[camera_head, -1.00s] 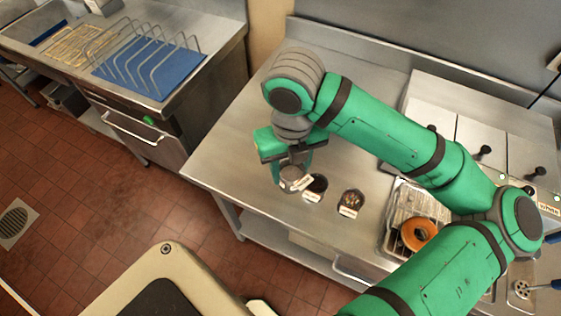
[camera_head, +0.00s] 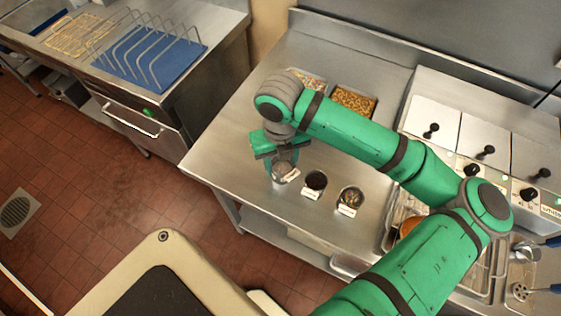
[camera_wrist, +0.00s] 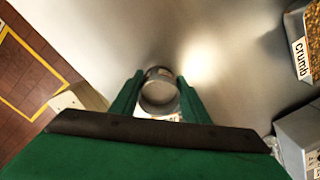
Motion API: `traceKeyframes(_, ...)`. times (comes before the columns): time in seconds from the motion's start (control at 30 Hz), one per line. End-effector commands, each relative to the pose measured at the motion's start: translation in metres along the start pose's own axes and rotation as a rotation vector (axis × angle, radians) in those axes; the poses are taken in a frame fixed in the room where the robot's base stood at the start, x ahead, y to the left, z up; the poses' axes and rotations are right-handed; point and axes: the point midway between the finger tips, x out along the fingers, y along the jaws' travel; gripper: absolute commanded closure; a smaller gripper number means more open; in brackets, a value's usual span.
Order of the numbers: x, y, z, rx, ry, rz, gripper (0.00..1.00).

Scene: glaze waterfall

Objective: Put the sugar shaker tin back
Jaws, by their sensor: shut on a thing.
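The sugar shaker tin (camera_head: 281,171) is a small grey cylinder with a pale label, upright at the left end of a row of tins on the steel counter (camera_head: 240,150). My gripper (camera_head: 283,160) is above it with its fingers down around it. In the wrist view the tin (camera_wrist: 159,92) shows as a round grey top between the two green fingers of my gripper (camera_wrist: 158,98), which are shut on it. I cannot tell whether its base touches the counter.
Two labelled tins with dark contents, a near one (camera_head: 316,182) and a farther one (camera_head: 351,198), stand to the right. Trays of topping (camera_head: 354,101) lie at the back, one labelled crumb in the wrist view (camera_wrist: 300,50). The counter's left edge is close.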

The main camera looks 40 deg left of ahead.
Motion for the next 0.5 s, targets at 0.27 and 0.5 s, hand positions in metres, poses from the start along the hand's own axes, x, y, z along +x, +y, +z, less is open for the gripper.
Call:
traceKeyframes(0.27, 0.0032, -0.0001, -0.0001, 0.001, 0.0, 0.0, 0.84)
traceKeyframes(0.5, 0.0027, -0.0001, 0.0, 0.0, 0.0, 0.0, 0.4)
